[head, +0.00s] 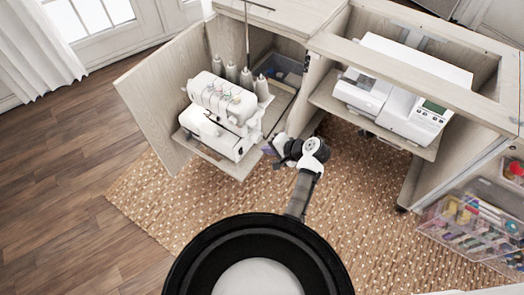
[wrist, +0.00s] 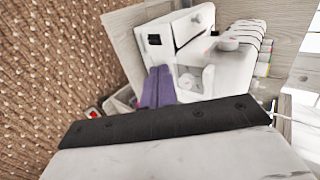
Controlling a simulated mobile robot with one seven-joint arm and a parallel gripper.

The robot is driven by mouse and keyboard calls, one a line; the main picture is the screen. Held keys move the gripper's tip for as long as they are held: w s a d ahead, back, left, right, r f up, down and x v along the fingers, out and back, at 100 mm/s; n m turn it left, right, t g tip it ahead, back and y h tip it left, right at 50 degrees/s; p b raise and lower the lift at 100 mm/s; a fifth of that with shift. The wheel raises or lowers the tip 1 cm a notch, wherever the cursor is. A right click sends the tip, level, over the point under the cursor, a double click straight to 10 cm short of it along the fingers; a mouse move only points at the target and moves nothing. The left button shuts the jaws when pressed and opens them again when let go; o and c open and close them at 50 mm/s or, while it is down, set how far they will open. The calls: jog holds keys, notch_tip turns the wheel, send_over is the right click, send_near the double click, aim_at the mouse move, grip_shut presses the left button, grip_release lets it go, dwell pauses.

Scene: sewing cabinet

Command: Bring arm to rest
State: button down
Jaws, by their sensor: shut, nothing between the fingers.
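My arm (head: 303,190) reaches from my base out over the woven rug. My gripper (head: 268,150) is at its end, in front of the open cabinet, with its purple fingertips pointing left. In the wrist view the two purple fingers of my gripper (wrist: 157,88) lie side by side, shut and empty. The white serger (head: 222,112) stands on the pulled-out shelf to the left of my gripper. It also shows large in the wrist view (wrist: 222,62), behind the fingers. I cannot tell the exact gap between the fingers and the serger.
The cabinet door (head: 165,95) stands open on the left. A white sewing machine (head: 385,105) sits in the right bay of the cabinet. Clear boxes of sewing supplies (head: 470,228) are at the right. The rug (head: 165,205) and wood floor (head: 60,190) are clear on the left.

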jog(key=shift+s+d+r, duration=0.15)
jog(key=shift+r, duration=0.15)
dwell(0.4)
